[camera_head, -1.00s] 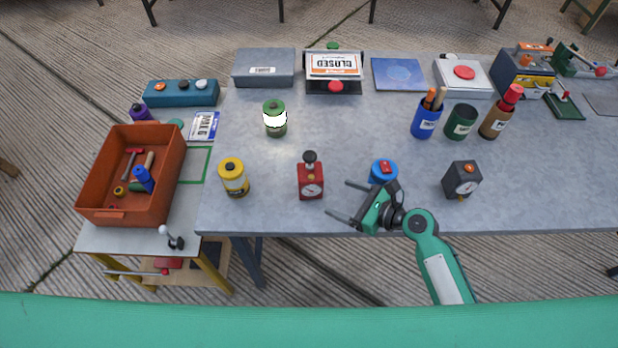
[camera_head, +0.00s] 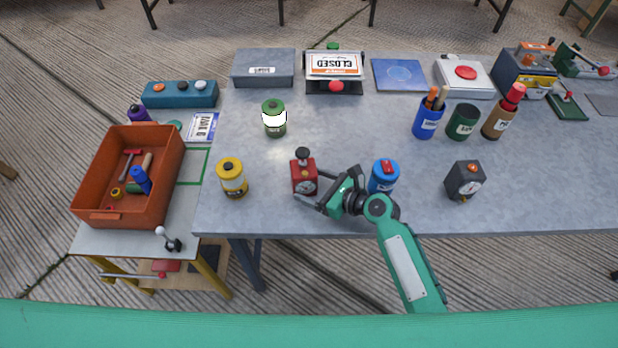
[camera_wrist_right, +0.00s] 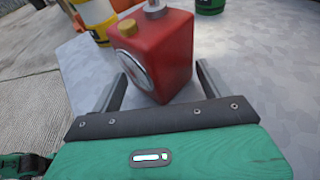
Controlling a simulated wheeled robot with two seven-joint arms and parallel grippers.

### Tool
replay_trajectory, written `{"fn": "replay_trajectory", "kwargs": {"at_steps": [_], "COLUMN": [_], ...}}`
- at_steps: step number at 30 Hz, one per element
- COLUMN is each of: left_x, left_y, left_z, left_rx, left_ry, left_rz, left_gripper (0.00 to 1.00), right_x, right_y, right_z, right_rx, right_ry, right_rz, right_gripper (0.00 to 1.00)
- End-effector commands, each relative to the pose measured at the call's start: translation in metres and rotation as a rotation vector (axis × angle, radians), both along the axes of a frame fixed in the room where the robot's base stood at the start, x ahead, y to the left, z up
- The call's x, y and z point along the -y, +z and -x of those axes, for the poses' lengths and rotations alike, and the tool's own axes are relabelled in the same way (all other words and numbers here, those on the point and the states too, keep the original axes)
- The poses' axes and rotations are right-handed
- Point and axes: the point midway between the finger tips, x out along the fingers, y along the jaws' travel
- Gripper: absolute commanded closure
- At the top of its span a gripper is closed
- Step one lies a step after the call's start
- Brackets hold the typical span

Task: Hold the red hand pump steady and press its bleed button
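The red hand pump (camera_head: 304,181) stands upright near the front edge of the grey table. It is a red box with a round dial on one face and a dark knob on top. In the right wrist view the pump (camera_wrist_right: 168,55) shows close up, with a small brass-coloured button (camera_wrist_right: 127,27) on top beside a metal stem. My right gripper (camera_head: 309,191) is open at the pump. Its fingers (camera_wrist_right: 163,78) lie either side of the pump's lower part; I cannot tell whether they touch it. My left gripper is not in view.
A yellow can (camera_head: 232,180) stands left of the pump, and a blue canister (camera_head: 384,178) with a red top stands right, close to my right arm. A dark gauge box (camera_head: 464,181) is farther right.

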Motion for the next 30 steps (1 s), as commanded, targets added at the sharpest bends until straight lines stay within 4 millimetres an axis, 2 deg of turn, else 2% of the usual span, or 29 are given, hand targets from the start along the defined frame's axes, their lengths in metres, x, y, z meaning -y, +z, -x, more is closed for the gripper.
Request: {"fn": "replay_trajectory", "kwargs": {"at_steps": [10, 11, 15, 17, 18, 21, 24, 30], "left_x": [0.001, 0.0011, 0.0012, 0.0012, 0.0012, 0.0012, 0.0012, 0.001], "left_y": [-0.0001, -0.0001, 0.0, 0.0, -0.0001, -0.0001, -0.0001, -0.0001], "left_z": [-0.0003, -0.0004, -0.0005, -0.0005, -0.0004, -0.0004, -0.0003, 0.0], "left_rx": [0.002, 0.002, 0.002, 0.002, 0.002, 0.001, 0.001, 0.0], "left_ry": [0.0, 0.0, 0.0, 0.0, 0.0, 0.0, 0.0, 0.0], "left_rz": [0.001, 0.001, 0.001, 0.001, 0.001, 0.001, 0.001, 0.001], "left_gripper": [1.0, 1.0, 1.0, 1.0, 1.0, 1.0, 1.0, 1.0], "right_x": [-0.0024, -0.0025, -0.0024, -0.0023, -0.0024, -0.0024, -0.0024, -0.0024], "right_y": [-0.002, -0.0019, -0.0017, -0.0017, -0.0016, -0.0014, -0.0014, -0.0013], "right_z": [-0.0017, -0.0016, -0.0016, -0.0016, -0.0016, -0.0016, -0.0016, -0.0017], "right_rx": [0.0, 0.0, 0.0, 0.0, 0.0, 0.0, 0.0, 0.001], "right_ry": [0.0, 0.0, 0.0, 0.0, 0.0, 0.0, 0.0, 0.0], "right_rz": [0.001, 0.001, 0.001, 0.001, 0.001, 0.001, 0.001, 0.001], "right_gripper": [0.21, 0.25, 0.52, 0.61, 0.72, 0.9, 1.0, 1.0]}}
